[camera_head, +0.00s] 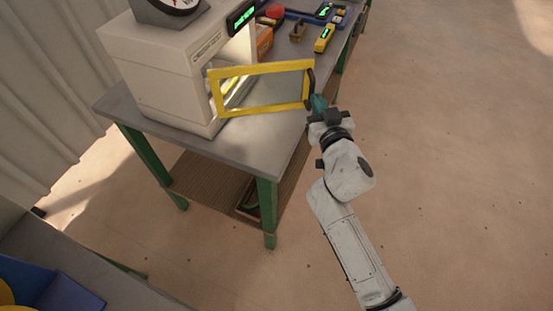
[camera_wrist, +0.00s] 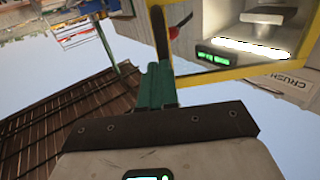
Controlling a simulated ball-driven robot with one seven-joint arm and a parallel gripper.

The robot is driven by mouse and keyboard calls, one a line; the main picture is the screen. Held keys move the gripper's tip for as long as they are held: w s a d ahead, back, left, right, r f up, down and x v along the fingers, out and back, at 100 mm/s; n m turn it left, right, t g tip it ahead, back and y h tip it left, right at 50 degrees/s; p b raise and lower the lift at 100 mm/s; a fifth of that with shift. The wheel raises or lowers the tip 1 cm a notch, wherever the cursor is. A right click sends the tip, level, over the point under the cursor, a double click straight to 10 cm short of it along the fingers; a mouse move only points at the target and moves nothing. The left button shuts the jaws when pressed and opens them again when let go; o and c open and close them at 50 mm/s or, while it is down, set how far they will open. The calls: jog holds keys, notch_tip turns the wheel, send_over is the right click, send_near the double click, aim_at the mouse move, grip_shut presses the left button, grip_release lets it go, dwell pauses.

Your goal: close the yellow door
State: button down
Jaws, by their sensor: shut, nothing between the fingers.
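The yellow door (camera_head: 262,67) is a rectangular yellow frame with a see-through middle. It stands open, swung out from the white press (camera_head: 165,65) on the bench. A dark handle (camera_head: 309,84) is on its free edge, at the right. My gripper (camera_head: 318,103) is shut, with its green fingers at the door's free edge, by the handle. In the wrist view the shut fingers (camera_wrist: 155,85) point at the dark handle (camera_wrist: 159,32), and the yellow frame (camera_wrist: 235,72) lies to the right. I cannot tell whether the fingertips touch the handle.
The grey bench (camera_head: 235,148) has green legs. Behind the door are an orange box (camera_head: 264,42), a yellow device (camera_head: 325,38) and a red round thing (camera_head: 275,11). Another table with a blue bin (camera_head: 65,297) is at lower left. The floor right of my arm is clear.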

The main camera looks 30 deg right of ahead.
jog(key=a+b+x, duration=0.2)
jog(key=b+x, duration=0.4)
jog(key=x, duration=0.6)
jog(key=w+a+b+x, duration=0.1)
jog(key=a+b+x, duration=0.1)
jog(key=b+x, duration=0.5)
jog(key=shift+a+x, duration=0.3)
jog(key=shift+x, duration=2.8)
jog(key=shift+w+r, duration=0.1)
jog(key=shift+r, duration=0.15)
jog(key=s+d+p, duration=0.1)
jog(key=s+d, duration=0.8)
jog(key=d, duration=0.1)
jog(key=shift+s, duration=0.25)
jog(key=shift+d, duration=0.1)
